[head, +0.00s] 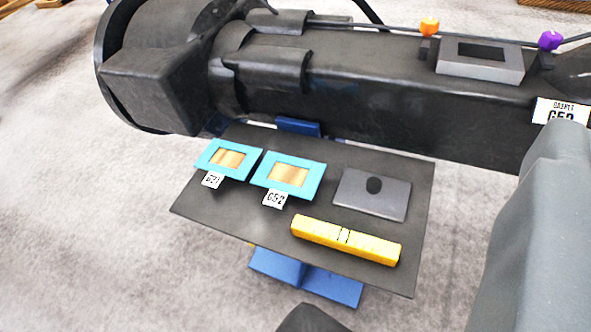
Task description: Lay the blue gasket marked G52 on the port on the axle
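The blue gasket marked G52 (315,175) lies flat on a dark tray (205,200). It is a light-blue rectangular frame, with the tray's tan patch or its own insert showing in its window and a white G52 tag at its front edge. The port (482,70) is a raised grey block with a dark rectangular opening on top of the black axle (370,90); nothing lies on it. A grey part at right and a dark shape at bottom seem mine; no fingertips are clear.
A second blue gasket (205,161) with another tag lies left of G52. Orange (429,26) and purple (550,40) knobs flank the port along a thin rod.

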